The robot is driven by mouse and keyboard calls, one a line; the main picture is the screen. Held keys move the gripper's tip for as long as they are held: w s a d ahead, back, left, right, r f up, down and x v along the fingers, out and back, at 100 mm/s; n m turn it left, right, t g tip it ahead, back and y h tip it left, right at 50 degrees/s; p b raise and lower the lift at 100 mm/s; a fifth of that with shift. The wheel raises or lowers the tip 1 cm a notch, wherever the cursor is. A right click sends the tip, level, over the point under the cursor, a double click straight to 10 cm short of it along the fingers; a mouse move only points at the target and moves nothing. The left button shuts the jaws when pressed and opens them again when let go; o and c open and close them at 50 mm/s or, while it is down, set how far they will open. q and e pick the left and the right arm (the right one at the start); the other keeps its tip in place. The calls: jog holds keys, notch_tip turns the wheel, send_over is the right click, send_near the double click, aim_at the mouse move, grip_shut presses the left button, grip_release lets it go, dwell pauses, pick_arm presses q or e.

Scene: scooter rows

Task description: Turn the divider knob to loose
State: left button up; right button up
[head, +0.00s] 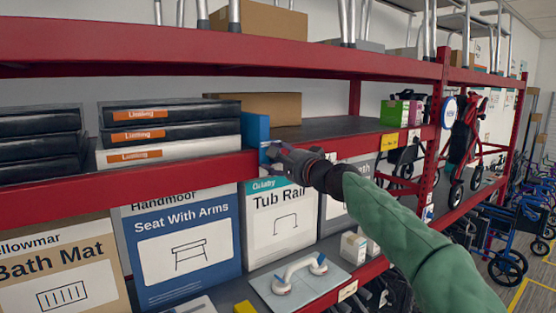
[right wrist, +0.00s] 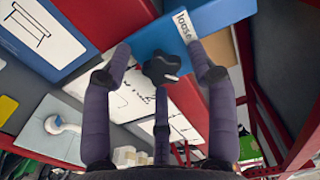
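The blue divider (head: 255,130) stands upright on the middle shelf at the right end of the stacked boxes. In the right wrist view the blue divider (right wrist: 150,40) carries a black lobed knob (right wrist: 162,67) and a white label reading "loose" (right wrist: 184,25). My right gripper (head: 272,154) is at the divider's lower front, hiding the knob in the head view. In the right wrist view its purple-grey fingers are spread around the knob with visible gaps, so it is open. Whether any fingertip touches the divider is unclear. My left gripper is not in view.
The red shelf edge (head: 190,169) runs just below the divider. Black and white boxes (head: 170,133) stand left of it. The shelf right of it has bare room (head: 330,130). Large boxes, including the Tub Rail box (head: 278,222), stand below. Red rollators (head: 463,140) stand further right.

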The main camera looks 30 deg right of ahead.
jog(key=shift+s+r, duration=0.1)
jog(key=shift+s, duration=0.05)
jog(key=s+d, duration=0.1)
jog(key=s, duration=1)
jog(key=shift+s, duration=0.35)
